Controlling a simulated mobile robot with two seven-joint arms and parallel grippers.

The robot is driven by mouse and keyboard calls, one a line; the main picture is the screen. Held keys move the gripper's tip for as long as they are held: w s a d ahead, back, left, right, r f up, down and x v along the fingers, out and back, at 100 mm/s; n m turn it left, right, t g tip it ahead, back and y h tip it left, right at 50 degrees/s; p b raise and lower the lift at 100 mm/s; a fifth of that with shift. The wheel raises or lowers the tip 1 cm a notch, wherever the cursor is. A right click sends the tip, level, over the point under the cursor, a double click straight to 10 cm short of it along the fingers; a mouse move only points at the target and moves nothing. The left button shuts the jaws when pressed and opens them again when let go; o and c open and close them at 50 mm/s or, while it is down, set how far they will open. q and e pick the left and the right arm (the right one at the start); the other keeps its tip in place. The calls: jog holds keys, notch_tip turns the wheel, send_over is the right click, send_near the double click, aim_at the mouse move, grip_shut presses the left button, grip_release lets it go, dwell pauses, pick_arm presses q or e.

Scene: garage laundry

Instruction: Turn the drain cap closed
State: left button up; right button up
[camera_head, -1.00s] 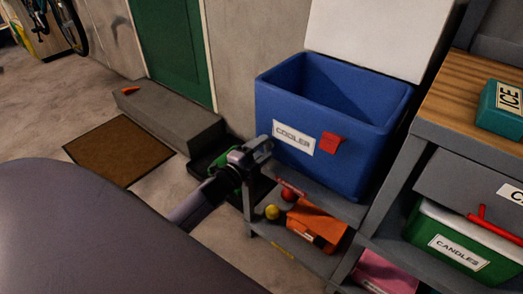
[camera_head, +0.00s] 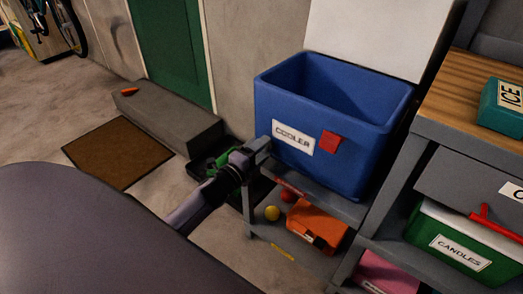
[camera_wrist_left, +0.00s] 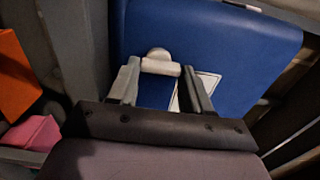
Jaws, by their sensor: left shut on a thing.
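The blue cooler (camera_head: 335,120) stands open on a grey shelf. Its label and a red square show on the front. The drain cap (camera_wrist_left: 160,67) is a pale piece with a bar across it and a rounded part behind, on the cooler's blue wall in the left wrist view. My left gripper (camera_head: 264,150) is at the cooler's left lower corner. In the left wrist view its fingers (camera_wrist_left: 161,75) are on either side of the cap's bar, shut on it. The gripper hides the cap in the head view. My right gripper is not in view.
A wooden-topped bench (camera_head: 462,90) with a teal ICE box (camera_head: 502,108) is at right. A brown mat (camera_head: 117,152) and a grey step (camera_head: 168,120) lie at left.

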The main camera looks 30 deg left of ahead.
pick_arm(q)
jog(key=o, duration=1.1)
jog(key=shift+c, duration=0.2)
jog(key=shift+s, duration=0.1)
jog(key=s+p, duration=0.1)
jog(key=s, duration=0.6)
jog(key=shift+a, duration=0.3)
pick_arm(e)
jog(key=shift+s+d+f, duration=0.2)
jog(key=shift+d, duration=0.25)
